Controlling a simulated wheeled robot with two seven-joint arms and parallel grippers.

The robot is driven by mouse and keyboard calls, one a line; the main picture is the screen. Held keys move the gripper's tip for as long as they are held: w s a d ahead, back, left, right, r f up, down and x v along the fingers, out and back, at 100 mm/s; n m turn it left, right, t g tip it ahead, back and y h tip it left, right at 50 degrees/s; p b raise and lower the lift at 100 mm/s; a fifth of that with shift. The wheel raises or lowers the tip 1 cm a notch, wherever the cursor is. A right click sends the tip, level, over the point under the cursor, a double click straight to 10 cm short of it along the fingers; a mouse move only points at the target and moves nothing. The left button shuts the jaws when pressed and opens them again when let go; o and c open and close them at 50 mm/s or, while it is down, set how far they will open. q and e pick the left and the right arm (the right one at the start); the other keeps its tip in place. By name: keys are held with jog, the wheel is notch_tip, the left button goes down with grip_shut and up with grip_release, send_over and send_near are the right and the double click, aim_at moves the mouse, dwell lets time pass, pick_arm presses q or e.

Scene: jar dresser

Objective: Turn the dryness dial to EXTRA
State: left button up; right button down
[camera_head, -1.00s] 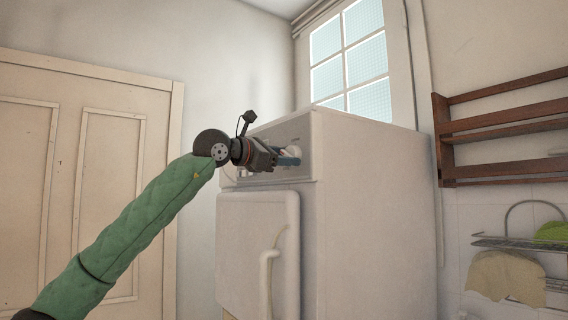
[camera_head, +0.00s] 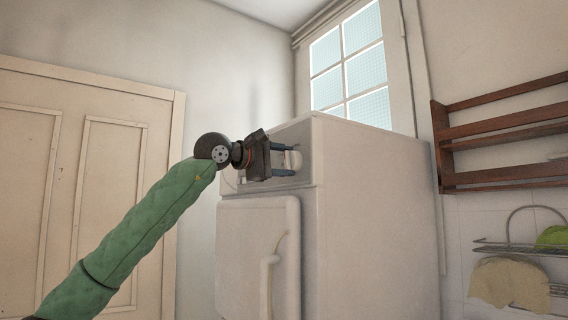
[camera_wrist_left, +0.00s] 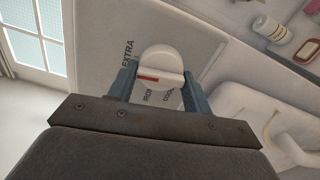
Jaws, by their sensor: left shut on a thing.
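The round white dryness dial (camera_wrist_left: 163,60) sits on the dryer's control panel, with a raised grip bar that has a red mark on its left part. In the wrist view the red mark points left, below the EXTRA label. My left gripper (camera_head: 288,160) is shut on the dial, one blue-grey finger on each side; the fingers also show in the wrist view (camera_wrist_left: 159,76). My right gripper is not in view.
The white dryer (camera_head: 370,210) stands under a window, with a door and pale handle (camera_head: 267,285) below the panel. A wooden rack (camera_head: 505,130) and a wire dish rack (camera_head: 510,245) are at the right. A white bottle (camera_wrist_left: 268,27) shows in the wrist view.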

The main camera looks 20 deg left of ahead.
pick_arm(q)
jog(key=shift+m, duration=0.7)
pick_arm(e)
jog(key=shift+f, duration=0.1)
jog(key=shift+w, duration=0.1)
pick_arm(q)
jog(key=o, duration=1)
jog(key=shift+c, duration=0.2)
jog(key=shift+s, duration=0.1)
jog(key=b+v, duration=0.2)
jog(key=v, duration=0.5)
jog(key=shift+s+a, duration=0.25)
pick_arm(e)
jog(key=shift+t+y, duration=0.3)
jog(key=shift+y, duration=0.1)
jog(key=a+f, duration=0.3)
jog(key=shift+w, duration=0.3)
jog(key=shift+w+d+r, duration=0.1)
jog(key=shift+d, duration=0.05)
